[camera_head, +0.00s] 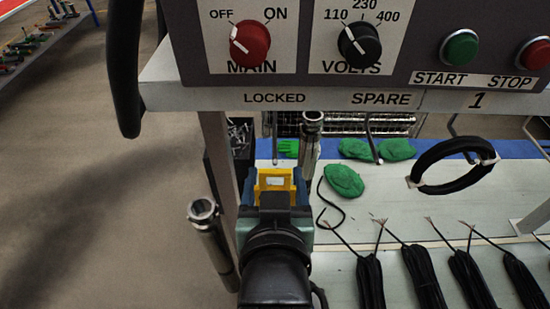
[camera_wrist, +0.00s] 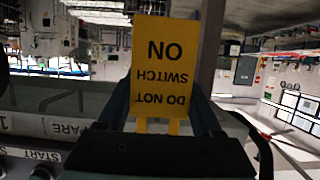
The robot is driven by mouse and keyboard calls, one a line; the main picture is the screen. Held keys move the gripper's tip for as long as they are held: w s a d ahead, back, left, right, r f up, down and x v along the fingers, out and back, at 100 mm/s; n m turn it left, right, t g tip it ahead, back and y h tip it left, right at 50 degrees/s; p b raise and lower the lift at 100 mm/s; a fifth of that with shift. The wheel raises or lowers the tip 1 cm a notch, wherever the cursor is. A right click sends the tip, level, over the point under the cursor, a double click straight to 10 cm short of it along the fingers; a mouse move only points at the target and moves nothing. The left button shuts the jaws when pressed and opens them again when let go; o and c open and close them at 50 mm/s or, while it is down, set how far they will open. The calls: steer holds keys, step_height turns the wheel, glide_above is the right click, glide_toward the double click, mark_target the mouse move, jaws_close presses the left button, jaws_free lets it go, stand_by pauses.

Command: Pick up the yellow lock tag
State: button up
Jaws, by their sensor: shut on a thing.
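The yellow lock tag (camera_wrist: 165,65) stands between the fingers of my gripper in the wrist view, its black words "DO NOT SWITCH ON" upside down. My gripper (camera_wrist: 163,125) is shut on its lower part. In the head view, the yellow tag (camera_head: 275,182) shows at the front of my gripper (camera_head: 275,190), below the LOCKED label and left of the bench top.
A panel with a red MAIN knob (camera_head: 250,43) and a black VOLTS knob (camera_head: 359,44) overhangs the bench. Hooks hang under its shelf; one holds a black coil (camera_head: 453,166). Green cloths (camera_head: 343,181) and black cables (camera_head: 420,272) lie on the bench.

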steer(key=p+v, duration=0.1)
steer(key=p, duration=0.2)
steer(key=shift+s+r, duration=0.3)
steer(key=s+p, duration=0.7)
steer(key=s, duration=0.4)
steer(key=shift+f+p, duration=0.35)
